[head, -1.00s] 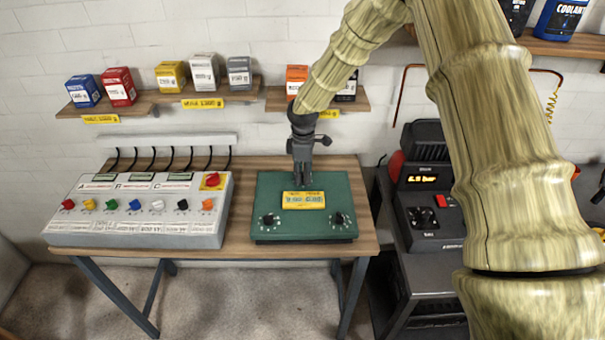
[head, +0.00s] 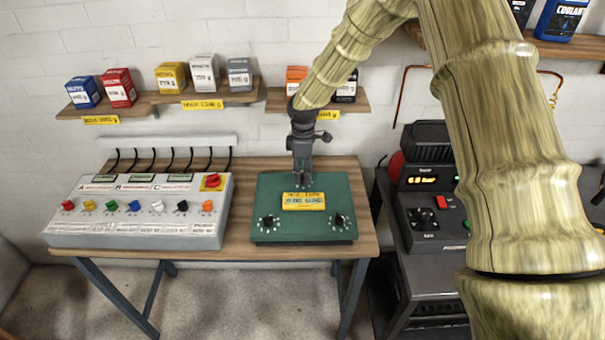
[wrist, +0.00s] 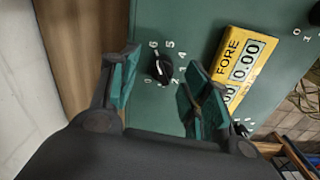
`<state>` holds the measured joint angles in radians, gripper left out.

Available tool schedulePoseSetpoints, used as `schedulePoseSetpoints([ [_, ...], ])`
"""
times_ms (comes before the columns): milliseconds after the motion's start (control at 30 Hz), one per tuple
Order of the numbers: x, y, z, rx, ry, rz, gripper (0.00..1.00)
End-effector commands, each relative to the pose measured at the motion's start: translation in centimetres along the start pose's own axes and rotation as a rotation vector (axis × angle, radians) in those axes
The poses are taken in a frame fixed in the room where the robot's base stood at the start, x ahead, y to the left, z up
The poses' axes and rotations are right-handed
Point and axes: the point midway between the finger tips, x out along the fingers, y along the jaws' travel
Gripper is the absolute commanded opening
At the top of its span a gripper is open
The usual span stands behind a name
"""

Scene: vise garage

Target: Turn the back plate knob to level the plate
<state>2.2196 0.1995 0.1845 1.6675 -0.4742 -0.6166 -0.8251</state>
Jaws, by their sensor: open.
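The green plate (head: 318,212) lies on the wooden bench. Its yellow readout (head: 303,201) shows "FORE" and 0.00 in the wrist view (wrist: 239,68); the rest of its text is partly hidden. The back knob (wrist: 160,70) is black, with a numbered dial around it. In the head view my gripper hides this knob. My gripper (wrist: 160,90) is open above the plate's back edge. Its two green-padded fingers stand on either side of the knob in the wrist view, and I see no contact. Two front knobs, left (head: 268,220) and right (head: 340,219), sit along the front edge.
A grey panel (head: 140,225) with coloured knobs stands left of the plate. A dark machine (head: 430,200) with an orange display stands to the right. A shelf with boxes (head: 203,75) hangs on the wall behind. Bare bench top shows around the plate.

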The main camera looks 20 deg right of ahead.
Motion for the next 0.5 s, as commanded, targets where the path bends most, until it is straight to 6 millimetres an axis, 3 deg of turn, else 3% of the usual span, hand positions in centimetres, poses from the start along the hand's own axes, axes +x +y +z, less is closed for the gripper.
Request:
schedulePoseSetpoints([
  [300, -5.9, 0.1, 0.0, 0.002, 0.002, 0.003, 0.47],
  [500, -8.8, 0.1, 0.0, 0.000, 0.001, 0.001, 0.47],
])
